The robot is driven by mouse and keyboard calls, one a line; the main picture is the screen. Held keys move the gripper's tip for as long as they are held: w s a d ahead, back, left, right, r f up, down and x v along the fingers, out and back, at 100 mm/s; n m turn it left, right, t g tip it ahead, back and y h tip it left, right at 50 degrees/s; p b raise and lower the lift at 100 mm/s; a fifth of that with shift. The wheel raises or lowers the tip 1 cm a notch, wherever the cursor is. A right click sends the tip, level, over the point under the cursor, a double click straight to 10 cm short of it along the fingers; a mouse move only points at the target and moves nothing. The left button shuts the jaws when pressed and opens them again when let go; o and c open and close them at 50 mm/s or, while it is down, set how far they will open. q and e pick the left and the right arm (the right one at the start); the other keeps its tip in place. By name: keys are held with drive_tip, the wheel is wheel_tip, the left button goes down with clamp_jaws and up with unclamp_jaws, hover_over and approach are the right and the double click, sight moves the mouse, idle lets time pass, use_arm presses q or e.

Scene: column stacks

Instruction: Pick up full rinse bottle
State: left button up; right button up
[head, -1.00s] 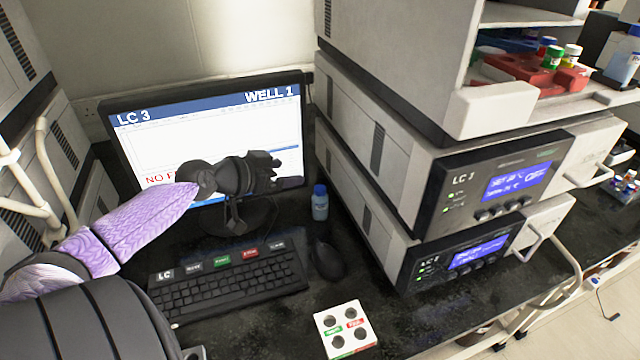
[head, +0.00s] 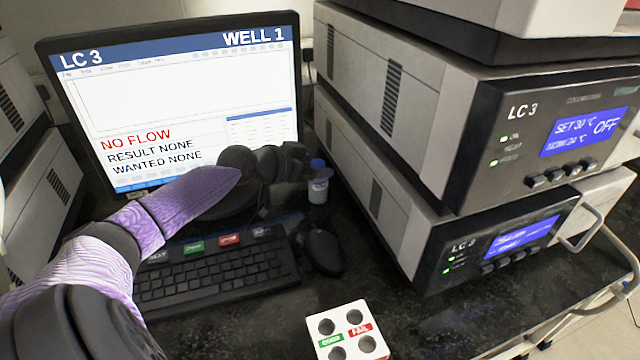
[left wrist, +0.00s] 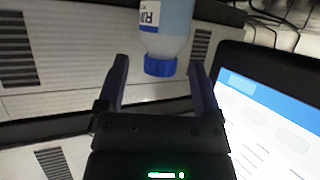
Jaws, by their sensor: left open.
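The rinse bottle (head: 318,190) is a small clear bottle with pale blue contents, a white label and a blue cap. It stands upright on the black bench between the monitor and the instrument stack. My left gripper (head: 300,165) is just left of its cap in the head view. In the left wrist view the bottle (left wrist: 168,38) appears upside down, its blue cap between the spread fingertips of the left gripper (left wrist: 158,66). The fingers are open, with a gap on each side of the cap. The fill level is hard to judge. My right gripper is not in view.
The LC 3 monitor (head: 180,90) reads NO FLOW. The keyboard (head: 215,278) and mouse (head: 324,252) lie in front. A white rack (head: 346,308) with several holes, marked Good and Fail, sits at the front. The stacked LC 3 instruments (head: 440,140) stand close on the right.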

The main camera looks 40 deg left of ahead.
use_arm(q)
drive_tip(key=shift+w+f, duration=0.15)
drive_tip(key=shift+w, duration=0.25)
drive_tip(key=c, duration=1)
